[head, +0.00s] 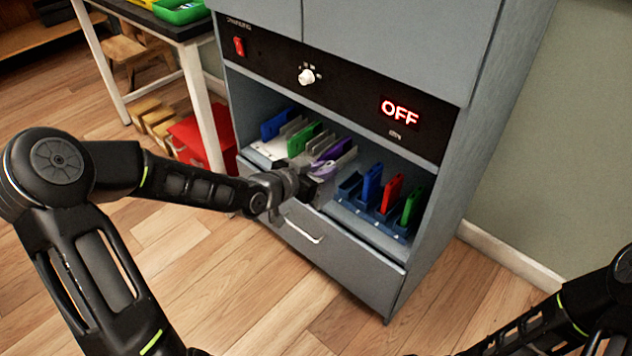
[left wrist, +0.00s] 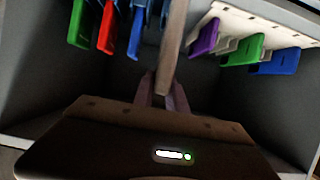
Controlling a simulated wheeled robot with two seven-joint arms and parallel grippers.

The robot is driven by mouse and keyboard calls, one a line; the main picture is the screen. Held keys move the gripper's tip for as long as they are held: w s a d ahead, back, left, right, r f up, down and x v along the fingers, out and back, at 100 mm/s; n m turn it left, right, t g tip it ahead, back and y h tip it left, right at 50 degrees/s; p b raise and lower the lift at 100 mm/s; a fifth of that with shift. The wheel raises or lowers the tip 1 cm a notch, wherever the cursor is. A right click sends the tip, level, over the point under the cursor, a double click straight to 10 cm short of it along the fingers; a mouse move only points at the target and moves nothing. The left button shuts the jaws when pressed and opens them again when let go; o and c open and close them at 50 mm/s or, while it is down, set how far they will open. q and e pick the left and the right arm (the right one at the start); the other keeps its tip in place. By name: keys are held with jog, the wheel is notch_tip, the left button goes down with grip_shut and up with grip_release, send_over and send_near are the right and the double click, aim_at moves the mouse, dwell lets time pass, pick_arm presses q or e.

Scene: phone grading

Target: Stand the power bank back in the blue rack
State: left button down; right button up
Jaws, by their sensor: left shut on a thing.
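My left gripper (head: 303,186) reaches into the front of the cabinet's open shelf. In the left wrist view its fingers (left wrist: 163,97) are shut on a thin grey-brown slab, seen edge-on, which I take to be the power bank (left wrist: 173,45). In the head view the gripper and nearby things partly hide it. The blue rack (head: 345,213) stands on the right of the shelf, with a blue, a red and a green slab upright in it. Its left end looks free. The held slab is beside that end; I cannot tell whether they touch. My right gripper is out of view.
A white rack (head: 262,150) on the shelf's left holds blue, green, purple and grey slabs. The cabinet's control panel (head: 350,90) overhangs the shelf and reads OFF. A drawer with a handle (head: 303,231) is below. A red box (head: 200,140) stands on the floor at left.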

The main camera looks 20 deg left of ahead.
pick_arm(q)
jog(key=w+d+b, duration=0.4)
jog(key=w+b, duration=0.3)
jog(key=w, duration=0.4)
jog(key=shift+w+d+b, duration=0.3)
jog(key=shift+d, duration=0.05)
jog(key=shift+s+f, duration=0.1)
dwell(0.4)
jog(key=shift+f, duration=0.2)
dwell(0.5)
jog(key=shift+f+b, duration=1.65)
jog(key=shift+f, duration=0.25)
jog(key=shift+f+b, duration=0.3)
jog(key=shift+f, duration=0.05)
jog(key=c, duration=1.3)
grip_release()
